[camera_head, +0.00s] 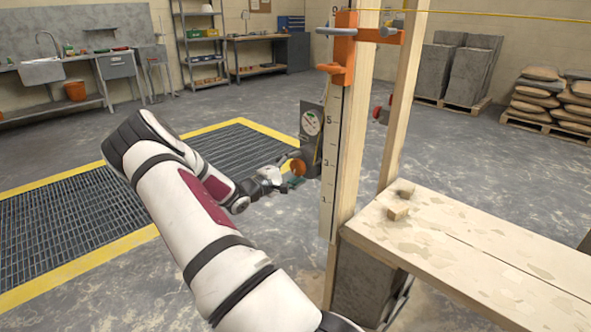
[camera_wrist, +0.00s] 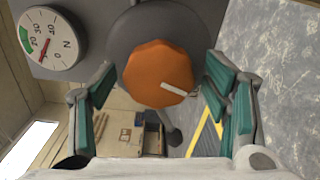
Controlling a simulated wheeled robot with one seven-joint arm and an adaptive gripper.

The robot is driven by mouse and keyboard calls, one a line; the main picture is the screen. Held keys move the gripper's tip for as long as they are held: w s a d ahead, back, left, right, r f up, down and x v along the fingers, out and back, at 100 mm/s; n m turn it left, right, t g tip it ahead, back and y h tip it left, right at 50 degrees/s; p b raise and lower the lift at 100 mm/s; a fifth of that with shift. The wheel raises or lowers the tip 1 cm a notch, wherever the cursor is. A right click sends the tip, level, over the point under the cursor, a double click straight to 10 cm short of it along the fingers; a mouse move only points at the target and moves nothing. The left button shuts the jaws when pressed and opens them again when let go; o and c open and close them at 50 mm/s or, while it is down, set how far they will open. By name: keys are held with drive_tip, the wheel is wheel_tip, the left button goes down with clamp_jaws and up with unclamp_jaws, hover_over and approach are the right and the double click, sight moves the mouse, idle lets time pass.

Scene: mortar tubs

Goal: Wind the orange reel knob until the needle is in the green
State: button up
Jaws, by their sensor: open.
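The orange reel knob (camera_wrist: 158,76) is faceted, with a pale bar mark on its lower right face, and sits on a dark round reel (camera_wrist: 203,20). It also shows in the head view (camera_head: 298,167), low on the post. The white dial (camera_wrist: 62,30) is left of the knob in the wrist view. Its red needle (camera_wrist: 44,53) points downward, outside the green band (camera_wrist: 25,37) at the dial's left. My gripper (camera_wrist: 160,82) is open, its teal-padded fingers on either side of the knob. I cannot tell whether they touch it. In the head view my gripper (camera_head: 283,181) is at the knob.
A wooden post with a scale strip (camera_head: 330,170) and an orange clamp (camera_head: 343,62) rises beside the reel. A plank platform (camera_head: 480,250) stands to the right. A yellow-edged floor grate (camera_head: 70,220) lies to the left. Bags and slabs stand far right.

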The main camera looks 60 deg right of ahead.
drive_tip(key=v, duration=1.2)
idle(0.3)
